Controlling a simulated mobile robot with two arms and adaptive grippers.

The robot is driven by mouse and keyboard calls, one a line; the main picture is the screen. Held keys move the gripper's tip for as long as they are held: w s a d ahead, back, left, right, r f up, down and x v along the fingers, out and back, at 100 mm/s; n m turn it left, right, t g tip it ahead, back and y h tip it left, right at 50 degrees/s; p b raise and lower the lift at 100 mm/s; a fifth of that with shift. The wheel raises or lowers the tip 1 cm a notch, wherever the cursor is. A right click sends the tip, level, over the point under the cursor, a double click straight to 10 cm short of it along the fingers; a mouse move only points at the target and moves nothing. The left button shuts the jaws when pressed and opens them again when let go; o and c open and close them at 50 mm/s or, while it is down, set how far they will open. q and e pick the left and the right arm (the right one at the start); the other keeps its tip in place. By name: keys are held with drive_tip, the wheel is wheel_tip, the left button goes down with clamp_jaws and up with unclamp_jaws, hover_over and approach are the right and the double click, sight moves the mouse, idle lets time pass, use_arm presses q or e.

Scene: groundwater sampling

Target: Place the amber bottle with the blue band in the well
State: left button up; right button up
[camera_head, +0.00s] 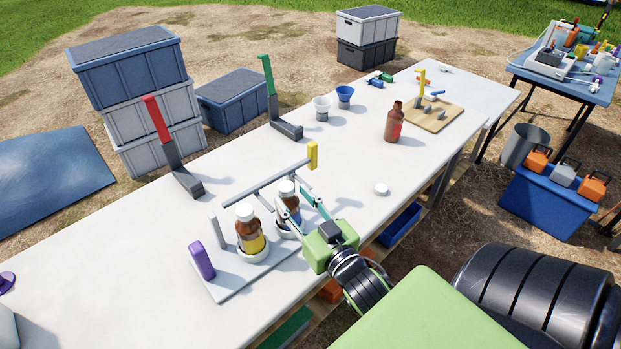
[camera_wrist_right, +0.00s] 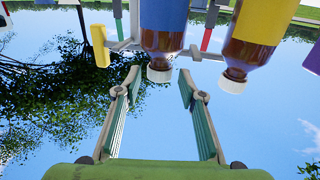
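The amber bottle with the blue band (camera_head: 292,206) stands upright with a white cap on the pale holder (camera_head: 228,287). A white ring, the well (camera_head: 281,234), shows at its base; my gripper partly hides it, so I cannot tell if the bottle is fully seated. My right gripper (camera_head: 298,209) is open, its fingers on either side of this bottle in the head view. In the right wrist view, which is upside down, the blue-banded bottle (camera_wrist_right: 175,14) shows beyond the open fingers (camera_wrist_right: 160,74), apart from them. My left gripper is not in view.
A yellow-banded amber bottle (camera_head: 247,238) stands in the neighbouring well. A grey bar with a yellow end (camera_head: 312,156) is behind the bottles, and a purple post (camera_head: 201,261) is at left.

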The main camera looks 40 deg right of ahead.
drive_tip(key=s+a, duration=0.1)
drive_tip(key=s, duration=0.6)
drive_tip(key=shift+s+p, duration=0.3)
drive_tip(key=shift+p, duration=0.1)
